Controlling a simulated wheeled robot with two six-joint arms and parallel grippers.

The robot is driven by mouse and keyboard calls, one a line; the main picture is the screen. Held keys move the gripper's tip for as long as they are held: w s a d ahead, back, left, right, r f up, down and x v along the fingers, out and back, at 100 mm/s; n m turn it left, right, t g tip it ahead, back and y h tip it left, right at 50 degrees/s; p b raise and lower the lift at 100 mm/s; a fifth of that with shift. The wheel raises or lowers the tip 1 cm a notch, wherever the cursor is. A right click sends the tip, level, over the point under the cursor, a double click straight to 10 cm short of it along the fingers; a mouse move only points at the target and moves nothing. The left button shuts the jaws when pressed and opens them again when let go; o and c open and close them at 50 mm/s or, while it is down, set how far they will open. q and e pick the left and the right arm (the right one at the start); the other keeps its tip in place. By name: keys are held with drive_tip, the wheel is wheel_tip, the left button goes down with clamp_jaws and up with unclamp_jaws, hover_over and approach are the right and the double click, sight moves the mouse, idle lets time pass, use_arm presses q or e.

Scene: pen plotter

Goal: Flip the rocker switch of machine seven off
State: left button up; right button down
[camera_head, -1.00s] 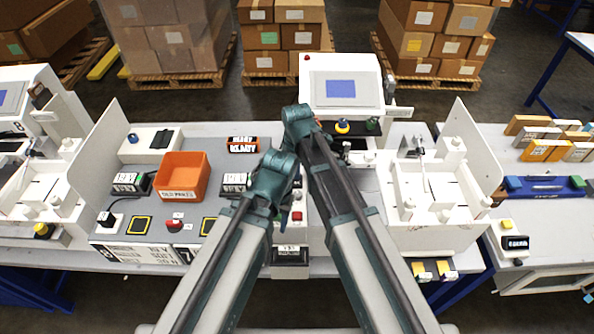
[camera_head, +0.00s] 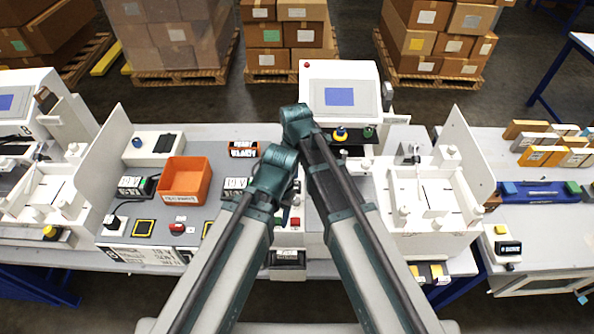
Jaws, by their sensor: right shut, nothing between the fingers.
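The central machine has a white console with a blue screen (camera_head: 340,96) and a white plotter bed (camera_head: 428,195) on its right. A red control (camera_head: 295,222) shows on a white front part just right of my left arm. I cannot make out which part is the rocker switch or its position. My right gripper (camera_head: 297,122) is shut and empty, over the space in front of the console; its fingertips are not clear. My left gripper (camera_head: 276,168) is beside it, lower, its fingers hidden.
An orange tray (camera_head: 185,180) stands on the grey bench, with a red button (camera_head: 177,228) in front. A yellow-and-blue knob (camera_head: 341,134) is below the screen. Another machine (camera_head: 30,100) stands far left. A blue tool rack (camera_head: 540,193) is at right.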

sight(296, 184)
wheel_tip(296, 184, up, 10)
drive_tip(key=p, duration=0.8)
drive_tip(key=shift+w+f, duration=0.2)
drive_tip(key=shift+w, duration=0.05)
